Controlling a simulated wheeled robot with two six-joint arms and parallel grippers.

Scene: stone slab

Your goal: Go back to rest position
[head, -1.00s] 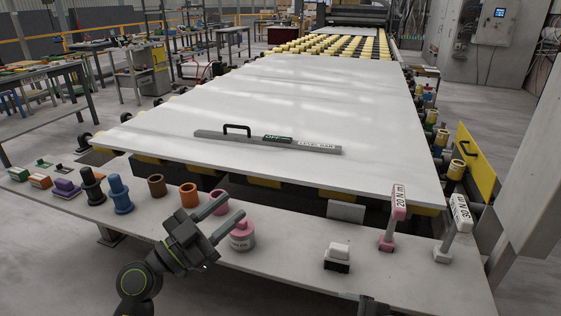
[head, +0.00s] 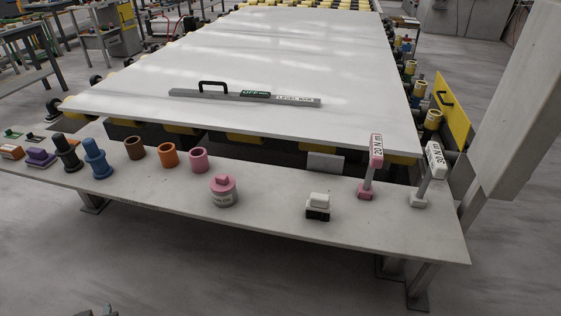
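A small part of my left gripper (head: 100,312) shows at the bottom edge, left of centre, low and in front of the bench. Most of it is cut off by the frame, so I cannot tell whether its fingers are open or shut. No object shows in the visible part. My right gripper is not in view.
The front bench (head: 270,222) holds coloured rings, including a pink ring (head: 199,160), a pink-lidded pot (head: 223,190), a white-and-black block (head: 318,206) and two torque tools. A level bar (head: 245,97) lies on the stone slab (head: 240,60). The floor in front is clear.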

